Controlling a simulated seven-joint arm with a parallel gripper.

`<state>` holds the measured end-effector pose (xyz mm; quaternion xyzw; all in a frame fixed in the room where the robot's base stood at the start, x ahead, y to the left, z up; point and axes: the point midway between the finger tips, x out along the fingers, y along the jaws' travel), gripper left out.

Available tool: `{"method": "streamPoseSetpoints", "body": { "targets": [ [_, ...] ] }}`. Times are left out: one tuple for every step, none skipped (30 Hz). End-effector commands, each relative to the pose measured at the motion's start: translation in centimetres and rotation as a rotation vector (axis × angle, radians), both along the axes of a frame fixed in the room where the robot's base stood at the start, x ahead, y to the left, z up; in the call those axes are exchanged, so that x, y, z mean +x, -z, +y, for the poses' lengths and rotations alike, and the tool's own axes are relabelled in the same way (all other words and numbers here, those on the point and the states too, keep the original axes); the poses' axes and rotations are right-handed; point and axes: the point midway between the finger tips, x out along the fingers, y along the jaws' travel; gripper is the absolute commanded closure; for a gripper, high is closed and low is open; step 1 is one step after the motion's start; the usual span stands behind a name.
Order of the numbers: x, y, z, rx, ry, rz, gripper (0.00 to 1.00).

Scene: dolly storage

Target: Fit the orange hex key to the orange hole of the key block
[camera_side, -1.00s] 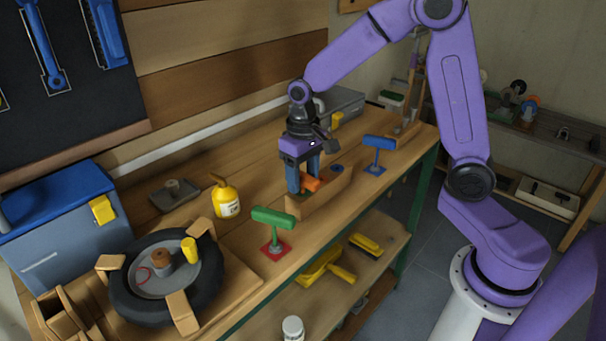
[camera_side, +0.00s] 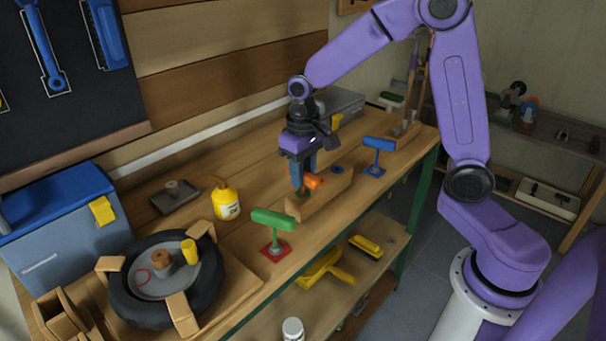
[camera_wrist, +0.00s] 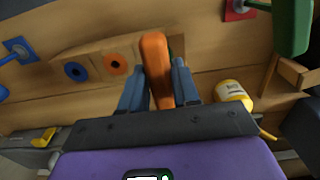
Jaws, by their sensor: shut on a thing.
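The orange hex key (camera_side: 314,181) shows by its orange handle at the key block. My gripper (camera_side: 303,187) points down at it and is shut on the handle. In the wrist view the handle (camera_wrist: 154,52) lies between the two blue fingers of my gripper (camera_wrist: 156,72). The key's shaft and tip are hidden. The wooden key block (camera_side: 322,199) stands on the bench. In the wrist view, the block's orange-ringed hole (camera_wrist: 115,64) is left of the handle, apart from it, and a blue-ringed hole (camera_wrist: 76,71) is further left.
A green T-handled key (camera_side: 272,218) stands on a red base in front left of the block. A blue T-handled key (camera_side: 378,145) stands to the right. A yellow bottle (camera_side: 225,202) and a wheel (camera_side: 205,291) are to the left. The bench's front edge is close.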

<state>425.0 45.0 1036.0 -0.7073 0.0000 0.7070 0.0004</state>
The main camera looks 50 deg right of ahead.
Motion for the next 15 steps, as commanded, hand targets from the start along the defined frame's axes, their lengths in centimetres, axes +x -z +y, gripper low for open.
{"method": "streamPoseSetpoints", "body": {
  "targets": [
    [0.0, -0.2, 0.0, 0.0, 0.0, -0.001, 1.0],
    [0.0, -0.3, 0.0, 0.0, 0.0, -0.001, 1.0],
    [0.0, -0.4, 0.0, 0.0, -0.001, -0.001, 1.0],
    [0.0, -0.4, 0.0, 0.0, -0.001, -0.001, 1.0],
    [0.0, -0.5, 0.0, 0.0, -0.001, -0.001, 1.0],
    [0.0, -0.6, 0.0, 0.0, -0.001, -0.001, 1.0],
    [0.0, -0.7, 0.0, 0.0, -0.001, -0.001, 1.0],
    [0.0, -0.8, 0.0, 0.0, -0.001, -0.001, 1.0],
    [0.0, -0.9, 0.0, 0.001, -0.001, -0.001, 1.0],
    [0.0, -1.0, 0.0, 0.001, -0.001, -0.002, 1.0],
    [0.0, -1.0, 0.0, 0.0, -0.001, -0.001, 1.0],
    [0.0, -1.1, 0.0, 0.0, -0.001, -0.001, 1.0],
    [0.0, -1.2, 0.0, 0.0, -0.001, -0.001, 1.0],
    [0.0, -1.3, 0.0, 0.0, -0.001, 0.0, 1.0],
    [0.0, -1.4, 0.0, 0.0, 0.0, 0.0, 1.0]
  ]
}}
